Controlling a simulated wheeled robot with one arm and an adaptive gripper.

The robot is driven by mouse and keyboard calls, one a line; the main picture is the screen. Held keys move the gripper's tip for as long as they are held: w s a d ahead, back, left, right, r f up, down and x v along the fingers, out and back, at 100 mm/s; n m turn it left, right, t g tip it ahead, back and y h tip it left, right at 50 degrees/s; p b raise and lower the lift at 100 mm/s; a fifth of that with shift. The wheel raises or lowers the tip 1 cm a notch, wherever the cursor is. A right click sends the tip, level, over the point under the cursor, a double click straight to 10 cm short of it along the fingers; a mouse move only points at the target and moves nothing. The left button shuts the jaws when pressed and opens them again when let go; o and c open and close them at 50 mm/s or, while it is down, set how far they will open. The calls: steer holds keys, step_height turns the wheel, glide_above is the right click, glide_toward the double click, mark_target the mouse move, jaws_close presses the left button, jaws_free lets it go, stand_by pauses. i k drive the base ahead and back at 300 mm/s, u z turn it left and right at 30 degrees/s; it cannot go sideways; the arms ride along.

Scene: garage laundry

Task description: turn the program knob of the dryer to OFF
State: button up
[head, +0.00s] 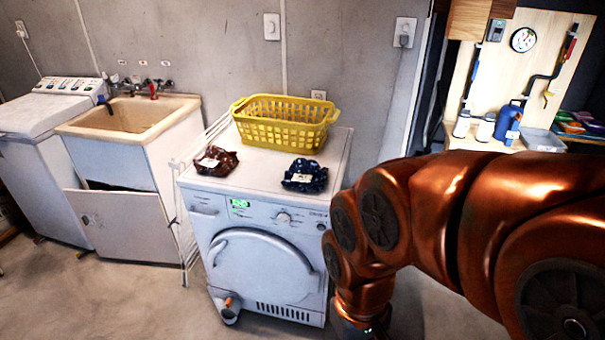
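The white dryer (225,283) stands in the middle of the head view with its round door shut. Its program knob (284,218) is on the upper front panel, to the right of a lit green display (240,204). The knob's pointer and markings are too small to read, so I cannot tell its setting. My copper-coloured arm comes in from the right and bends down in front of the dryer's right side. My gripper is below the bottom edge of the picture and does not show. Nothing covers the knob.
A yellow basket (285,122), a brown cloth bundle (214,161) and a dark blue one (305,176) are on the dryer's top. A cup-like item (229,308) is at its lower left. A sink (135,113) and a washer (45,112) stand left.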

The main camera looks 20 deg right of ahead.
mark_target(282, 221)
steer(key=z, duration=0.1)
steer(key=k, duration=0.45)
steer(key=u, duration=1.3)
steer(key=i, duration=0.85)
steer(key=u, duration=0.45)
